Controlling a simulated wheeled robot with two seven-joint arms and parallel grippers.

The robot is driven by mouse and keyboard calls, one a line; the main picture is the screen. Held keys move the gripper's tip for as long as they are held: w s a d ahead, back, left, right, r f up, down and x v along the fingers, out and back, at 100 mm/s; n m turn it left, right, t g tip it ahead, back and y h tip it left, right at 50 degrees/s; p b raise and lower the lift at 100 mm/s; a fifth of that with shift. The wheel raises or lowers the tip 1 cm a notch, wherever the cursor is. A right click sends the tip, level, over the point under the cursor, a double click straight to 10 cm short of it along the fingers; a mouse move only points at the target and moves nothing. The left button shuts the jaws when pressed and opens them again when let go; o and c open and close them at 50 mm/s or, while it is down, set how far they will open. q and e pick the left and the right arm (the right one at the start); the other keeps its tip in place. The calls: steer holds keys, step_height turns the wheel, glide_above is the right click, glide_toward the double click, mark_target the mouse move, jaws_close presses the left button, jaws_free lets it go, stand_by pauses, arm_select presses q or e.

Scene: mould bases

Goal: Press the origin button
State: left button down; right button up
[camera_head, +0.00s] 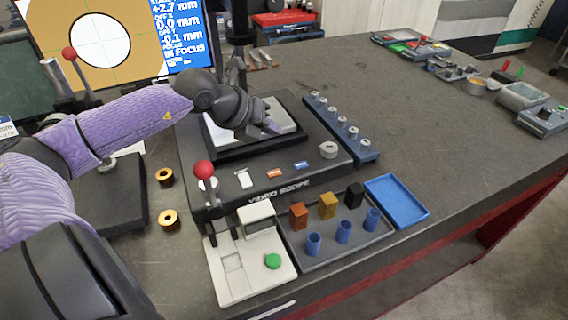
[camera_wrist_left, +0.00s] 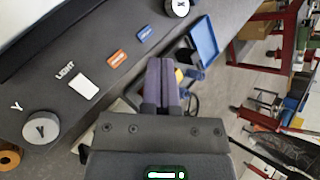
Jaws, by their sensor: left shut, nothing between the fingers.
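The video scope (camera_head: 262,188) has a row of small controls on its front panel: a white one (camera_head: 243,179), an orange button (camera_head: 274,173) and a blue button (camera_head: 301,165). In the left wrist view the white control (camera_wrist_left: 84,87) has the label LIGHT beside it; the orange button (camera_wrist_left: 116,59) and blue button (camera_wrist_left: 145,34) carry lettering too small to read, so I cannot tell which is origin. My left gripper (camera_head: 270,128) is shut and empty above the scope's stage, behind the buttons and apart from them. Its closed fingers (camera_wrist_left: 162,75) show in the wrist view. My right gripper is out of view.
A silver knob (camera_head: 328,150) sits right of the buttons. A red-topped lever (camera_head: 204,172) stands at the panel's left. In front are a white device with a green button (camera_head: 272,261), a tray (camera_head: 345,255) of coloured blocks and cups, and a blue tray (camera_head: 397,200). A monitor (camera_head: 60,30) stands behind.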

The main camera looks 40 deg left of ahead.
mark_target(271, 174)
arm_select(q)
steer(key=shift+s+r, duration=0.1)
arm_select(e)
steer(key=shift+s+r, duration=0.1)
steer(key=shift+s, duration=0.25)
arm_select(q)
step_height(271, 174, down, 8)
steer(key=b, duration=0.6)
steer(key=shift+f, duration=0.45)
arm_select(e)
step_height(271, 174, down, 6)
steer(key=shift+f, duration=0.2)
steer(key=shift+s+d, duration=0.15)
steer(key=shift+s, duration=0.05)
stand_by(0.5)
arm_select(q)
steer(key=shift+f+b, duration=0.3)
steer(key=shift+f, duration=0.1)
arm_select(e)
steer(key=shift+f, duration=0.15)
